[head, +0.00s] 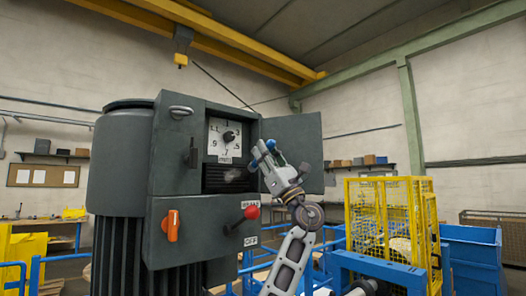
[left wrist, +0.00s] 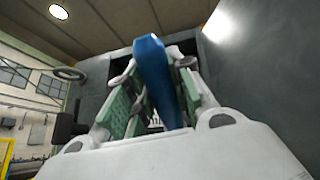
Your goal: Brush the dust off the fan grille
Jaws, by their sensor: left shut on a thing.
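The fan grille (head: 214,180) is a dark slotted panel in the machine's recess, below the white dial plate (head: 223,140). A pale grey dusty patch shows on its right part. My left gripper (head: 268,159) is just right of the grille, in front of the open cabinet door. It is shut on a blue-handled thing, likely the brush; the blue handle (left wrist: 155,75) stands between the green finger pads in the left wrist view. The bristles are not clear in either view, and I cannot tell whether they touch the grille. My right gripper is not in view.
The grey door (head: 301,140) stands open on the right. A red-knobbed lever (head: 251,212) and an orange switch (head: 172,226) stick out below the grille. A dark handle (head: 191,154) is left of the recess. A yellow cage (head: 383,215) and blue bin (head: 472,255) stand at right.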

